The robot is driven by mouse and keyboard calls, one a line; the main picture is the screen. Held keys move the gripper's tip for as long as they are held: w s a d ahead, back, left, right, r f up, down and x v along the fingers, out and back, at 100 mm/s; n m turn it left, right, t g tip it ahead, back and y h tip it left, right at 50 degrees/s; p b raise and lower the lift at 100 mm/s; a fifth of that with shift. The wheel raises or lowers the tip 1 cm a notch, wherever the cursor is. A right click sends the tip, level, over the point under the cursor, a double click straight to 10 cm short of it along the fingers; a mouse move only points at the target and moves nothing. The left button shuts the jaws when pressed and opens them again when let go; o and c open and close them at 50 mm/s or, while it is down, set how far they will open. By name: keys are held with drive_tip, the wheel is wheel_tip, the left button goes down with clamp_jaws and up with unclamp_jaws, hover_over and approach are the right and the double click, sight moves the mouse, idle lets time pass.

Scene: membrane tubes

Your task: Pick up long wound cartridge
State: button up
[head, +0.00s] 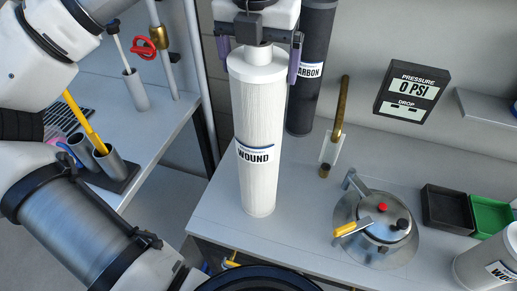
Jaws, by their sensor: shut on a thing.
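The long wound cartridge (260,125) is a tall white ribbed cylinder with a "WOUND" label, upright in the middle of the head view. My gripper (257,45) is above it, shut on its top end, with purple-padded fingers at either side. The exact finger contact is partly hidden. The cartridge's lower end is over the grey bench near its front-left edge; I cannot tell whether it touches the bench.
A dark carbon cartridge (311,85) stands close behind. To the right are a steel housing (385,225) with a yellow-handled lever, black (447,211) and green (491,217) bins, and another wound cartridge (488,262). A pressure display (412,92) reads 0 PSI.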

drive_tip(key=c, duration=0.7)
drive_tip(key=shift+r, duration=0.1)
